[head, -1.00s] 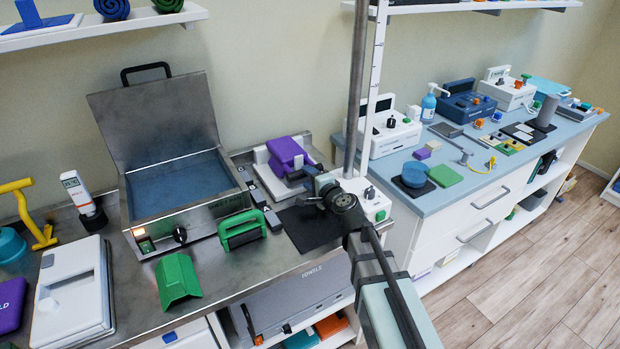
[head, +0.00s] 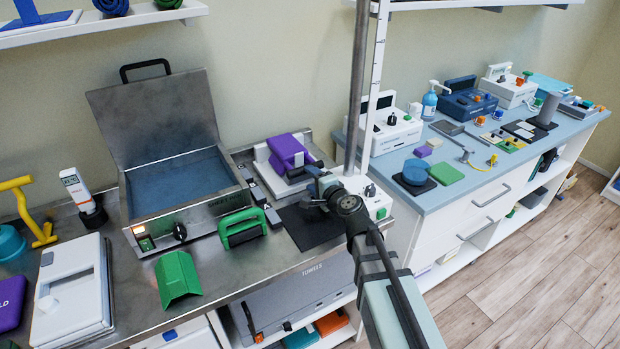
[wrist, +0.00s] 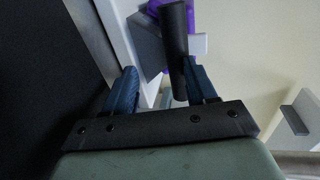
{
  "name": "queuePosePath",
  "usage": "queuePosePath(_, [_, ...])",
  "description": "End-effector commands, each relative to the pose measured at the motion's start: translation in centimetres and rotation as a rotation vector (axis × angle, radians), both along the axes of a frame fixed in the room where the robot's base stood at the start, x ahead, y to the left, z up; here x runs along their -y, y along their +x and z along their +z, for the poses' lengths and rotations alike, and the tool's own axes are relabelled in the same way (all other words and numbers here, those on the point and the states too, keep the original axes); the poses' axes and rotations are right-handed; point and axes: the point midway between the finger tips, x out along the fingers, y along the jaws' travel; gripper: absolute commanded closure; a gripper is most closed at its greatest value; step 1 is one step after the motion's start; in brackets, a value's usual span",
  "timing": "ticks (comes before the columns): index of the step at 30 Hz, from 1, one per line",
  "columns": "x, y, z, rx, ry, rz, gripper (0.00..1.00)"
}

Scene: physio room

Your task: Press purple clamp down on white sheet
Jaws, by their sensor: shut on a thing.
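The purple clamp (head: 290,152) sits over a white sheet (head: 266,172) on the steel counter, right of the open metal unit. In the wrist view only a bit of purple (wrist: 155,9) shows at the top, behind a dark handle bar (wrist: 174,55). My gripper (head: 312,184) is at the clamp's front right side. The bar lies nearer the right finger. Whether the clamp touches the sheet I cannot tell.
The open metal unit (head: 184,190) stands left, with a green-handled block (head: 242,229) and green angled piece (head: 178,278) in front. A dark mat (head: 310,228) lies below my gripper. A metal post (head: 356,90) and a white device (head: 376,203) stand close right.

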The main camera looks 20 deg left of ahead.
Motion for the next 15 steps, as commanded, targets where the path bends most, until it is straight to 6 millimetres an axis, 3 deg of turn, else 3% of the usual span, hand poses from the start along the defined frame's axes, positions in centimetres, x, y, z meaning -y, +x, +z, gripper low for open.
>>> queuePosePath(1, [0.8,-1.1,0.0,-0.001,-0.004,-0.001,0.56])
queuePosePath(7, [2.9,-3.1,0.8,0.002,-0.002,-0.002,0.56])
queuePosePath(15, [3.8,-3.8,1.2,0.002,-0.001,-0.002,0.56])
